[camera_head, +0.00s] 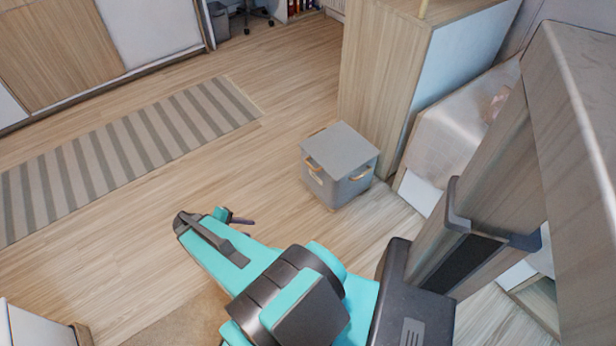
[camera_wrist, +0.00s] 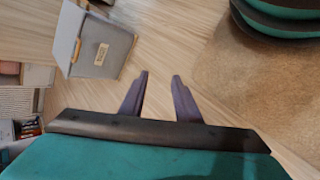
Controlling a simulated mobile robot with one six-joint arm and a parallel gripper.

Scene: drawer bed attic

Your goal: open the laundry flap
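A grey fabric box (camera_head: 340,185) with tan handles stands on the floor, right of the middle in the head view. Its flat grey lid (camera_head: 342,148) lies closed on top; no other flap shows clearly. The box also shows at the upper left of the wrist view (camera_wrist: 108,42), with a small label on its side. My gripper (camera_wrist: 160,75) is open, its two dark fingers apart with nothing between them. In the head view my gripper (camera_head: 240,221) is left of the box and apart from it, partly hidden by the arm.
A wooden cabinet (camera_head: 383,80) stands right behind the box, with a bed-like pale cover (camera_head: 455,130) to its right. A striped rug (camera_head: 130,145) lies at the left. The wooden floor between rug and box is clear. A brown mat (camera_head: 185,325) lies near my arm.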

